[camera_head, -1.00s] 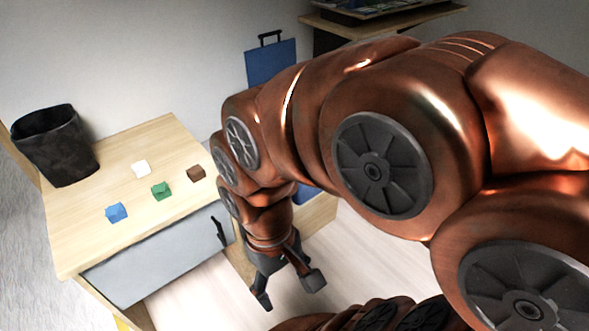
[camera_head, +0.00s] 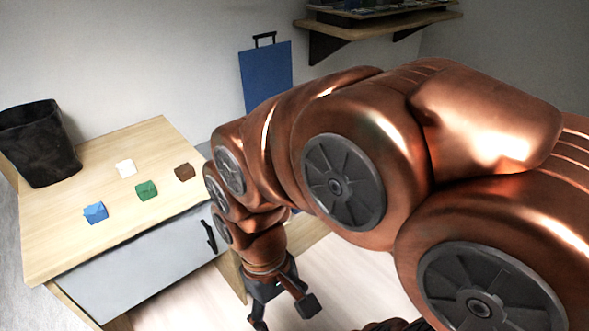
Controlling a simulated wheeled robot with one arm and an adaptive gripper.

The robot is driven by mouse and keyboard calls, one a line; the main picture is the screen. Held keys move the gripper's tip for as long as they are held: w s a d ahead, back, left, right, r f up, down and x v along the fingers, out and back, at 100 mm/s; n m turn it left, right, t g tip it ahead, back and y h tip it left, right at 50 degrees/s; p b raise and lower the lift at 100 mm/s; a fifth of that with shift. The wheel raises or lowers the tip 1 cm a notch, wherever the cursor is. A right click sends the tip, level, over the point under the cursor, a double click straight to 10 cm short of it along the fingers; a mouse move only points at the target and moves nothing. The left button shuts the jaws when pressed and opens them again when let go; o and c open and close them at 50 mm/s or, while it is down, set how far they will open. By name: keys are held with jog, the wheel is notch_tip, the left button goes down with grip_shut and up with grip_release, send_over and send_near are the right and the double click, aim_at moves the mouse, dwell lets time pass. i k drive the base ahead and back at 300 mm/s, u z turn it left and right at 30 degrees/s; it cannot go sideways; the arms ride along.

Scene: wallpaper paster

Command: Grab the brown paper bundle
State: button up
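The brown paper bundle (camera_head: 185,172) lies on the wooden tabletop (camera_head: 60,235), near its right edge. My gripper (camera_head: 283,318) hangs down to the right of the table and lower than its top, well apart from the bundle. Its two dark fingers are spread with nothing seen between them; the left fingertip is close to the bottom edge of the picture.
A green bundle (camera_head: 147,191), a blue bundle (camera_head: 95,213) and a white bundle (camera_head: 126,168) lie left of the brown one. A black bin (camera_head: 38,143) stands at the table's back left. A grey drawer front (camera_head: 140,265) has a dark handle.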

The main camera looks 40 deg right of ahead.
aim_at(184, 172)
jog(key=u, duration=3.65)
jog(key=k, duration=0.8)
jog(key=z, duration=1.85)
